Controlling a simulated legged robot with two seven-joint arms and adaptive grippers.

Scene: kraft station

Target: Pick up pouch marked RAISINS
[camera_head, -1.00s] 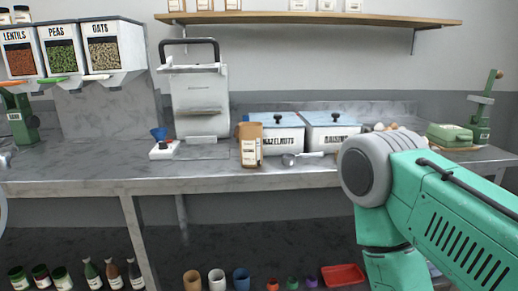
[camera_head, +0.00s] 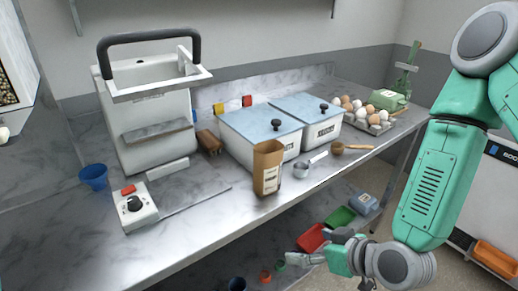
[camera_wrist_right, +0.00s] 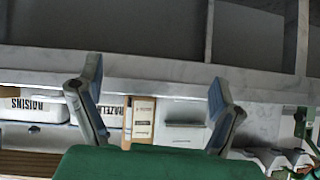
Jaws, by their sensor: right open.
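A brown kraft pouch (camera_head: 268,170) with a white label stands upright on the counter, in front of the white bins. Its label is too small to read. My right gripper (camera_head: 306,248) is low, in front of the counter edge and to the right of the pouch in the head view. It is open and empty. The right wrist view shows the pouch (camera_wrist_right: 142,120) between and beyond the spread fingers (camera_wrist_right: 155,88), apart from them; that picture is upside down. My left gripper is not in view.
Two white bins with blue lids (camera_head: 262,124) stand behind the pouch. A metal scoop (camera_head: 308,166) and a wooden scoop (camera_head: 350,148) lie to its right. A sealer (camera_head: 150,110), its control box (camera_head: 134,208) and a blue cup (camera_head: 94,177) stand left. Trays (camera_head: 312,238) sit on the lower shelf.

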